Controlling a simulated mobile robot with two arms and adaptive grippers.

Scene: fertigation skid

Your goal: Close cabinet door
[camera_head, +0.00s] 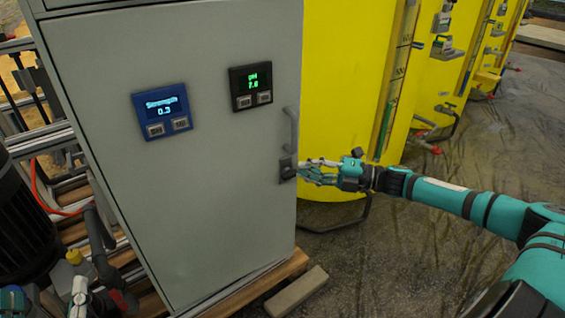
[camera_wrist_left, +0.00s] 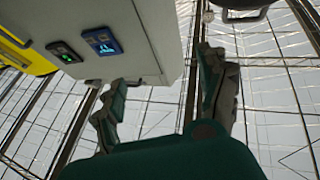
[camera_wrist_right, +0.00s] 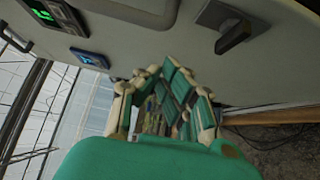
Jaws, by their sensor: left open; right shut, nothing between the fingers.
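The grey cabinet door (camera_head: 215,205) fills the middle of the head view. It looks flush with the cabinet, but I cannot tell whether a thin gap remains. A vertical handle (camera_head: 291,130) is at its right edge, with a dark latch knob (camera_head: 287,172) below. My right gripper (camera_head: 312,171) is shut and empty, beside the knob on its right; contact cannot be told. In the right wrist view the shut fingers (camera_wrist_right: 165,72) are near the door face, with the knob (camera_wrist_right: 234,36) at upper right. My left gripper (camera_wrist_left: 165,85) is open and empty, low at the head view's left.
The door carries a blue display (camera_head: 162,110) and a black pH display (camera_head: 250,85). Yellow tanks (camera_head: 340,80) stand to the right. Black equipment (camera_head: 22,220) and pipework crowd the left. A wooden base (camera_head: 255,285) lies below; floor at right is open.

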